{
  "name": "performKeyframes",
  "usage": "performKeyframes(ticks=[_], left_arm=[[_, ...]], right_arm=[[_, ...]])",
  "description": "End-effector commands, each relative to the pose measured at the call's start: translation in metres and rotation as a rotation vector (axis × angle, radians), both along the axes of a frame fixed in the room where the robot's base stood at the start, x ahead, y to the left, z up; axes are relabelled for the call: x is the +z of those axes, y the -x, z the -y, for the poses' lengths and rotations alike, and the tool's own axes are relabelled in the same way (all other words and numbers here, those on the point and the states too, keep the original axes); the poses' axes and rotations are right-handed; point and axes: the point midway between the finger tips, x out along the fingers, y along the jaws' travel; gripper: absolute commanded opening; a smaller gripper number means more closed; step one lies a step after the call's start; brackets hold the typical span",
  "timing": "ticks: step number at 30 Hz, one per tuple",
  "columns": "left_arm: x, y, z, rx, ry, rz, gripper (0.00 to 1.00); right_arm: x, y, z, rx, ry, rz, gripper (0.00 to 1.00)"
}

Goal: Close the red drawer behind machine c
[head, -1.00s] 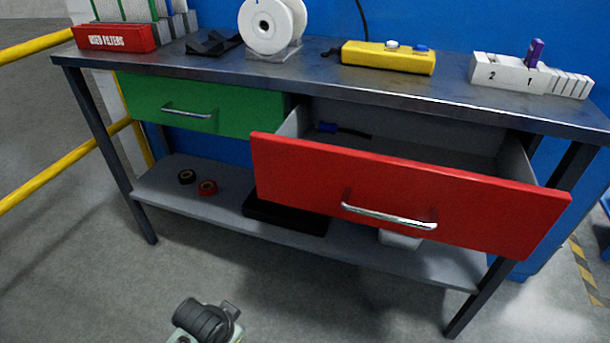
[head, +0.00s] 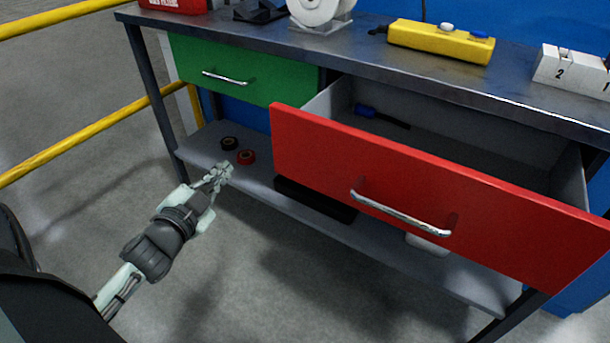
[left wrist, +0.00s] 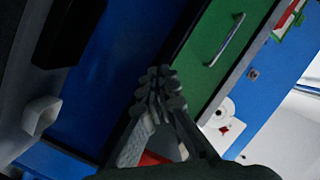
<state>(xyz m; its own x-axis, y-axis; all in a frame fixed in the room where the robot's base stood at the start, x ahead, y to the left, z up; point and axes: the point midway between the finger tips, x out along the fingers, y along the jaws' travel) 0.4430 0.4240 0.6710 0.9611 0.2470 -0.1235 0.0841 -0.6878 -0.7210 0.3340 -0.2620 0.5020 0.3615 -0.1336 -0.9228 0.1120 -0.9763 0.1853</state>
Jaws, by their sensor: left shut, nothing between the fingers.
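The red drawer (head: 320,155) stands pulled out of the workbench, its front well forward of the bench edge. It has a metal bar handle (head: 400,214). Inside lies a dark tool with a blue end (head: 368,111). My left gripper (head: 222,172) is shut and empty, to the left of the red drawer front and below the green drawer (head: 225,85). In the left wrist view my left gripper (left wrist: 158,78) shows its fingers together, with the green drawer (left wrist: 215,50) to its right. My right gripper is not in view.
The green drawer is shut. The lower shelf (head: 200,145) holds a black roll (head: 229,143), a red roll (head: 245,157) and a black flat item (head: 315,198). A yellow control box (head: 440,41) sits on the bench top. A yellow rail (head: 85,131) runs at left. Floor in front is clear.

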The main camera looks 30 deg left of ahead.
Motion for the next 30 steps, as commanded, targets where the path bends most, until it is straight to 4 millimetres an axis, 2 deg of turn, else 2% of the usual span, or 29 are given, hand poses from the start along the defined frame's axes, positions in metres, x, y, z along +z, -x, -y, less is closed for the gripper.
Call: performKeyframes(ticks=[1, 3, 6, 8, 12, 15, 18, 23, 30], left_arm=[[0.025, 0.001, 0.003, -0.084, -0.094, 0.077, 0.0], [0.059, 0.006, 0.017, -0.223, -0.222, 0.175, 0.0], [0.091, 0.023, 0.048, -0.446, -0.398, 0.278, 0.0], [0.1, 0.038, 0.068, -0.581, -0.491, 0.314, 0.0], [0.101, 0.076, 0.105, -0.856, -0.644, 0.345, 0.0], [0.097, 0.096, 0.118, -0.984, -0.702, 0.343, 0.0], [0.094, 0.107, 0.125, -1.049, -0.727, 0.341, 0.0], [0.094, 0.102, 0.136, -1.069, -0.733, 0.342, 0.0], [0.095, 0.069, 0.17, -1.067, -0.733, 0.346, 0.0]], right_arm=[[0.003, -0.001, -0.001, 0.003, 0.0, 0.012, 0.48], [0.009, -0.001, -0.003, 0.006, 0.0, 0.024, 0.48], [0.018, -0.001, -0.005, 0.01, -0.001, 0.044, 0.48], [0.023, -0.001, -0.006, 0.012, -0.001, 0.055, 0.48], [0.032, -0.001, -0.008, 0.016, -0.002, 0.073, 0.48], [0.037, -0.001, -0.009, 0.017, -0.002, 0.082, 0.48], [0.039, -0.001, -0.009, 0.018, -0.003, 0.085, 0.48], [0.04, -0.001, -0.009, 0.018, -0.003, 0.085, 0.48], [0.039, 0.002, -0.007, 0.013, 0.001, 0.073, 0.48]])
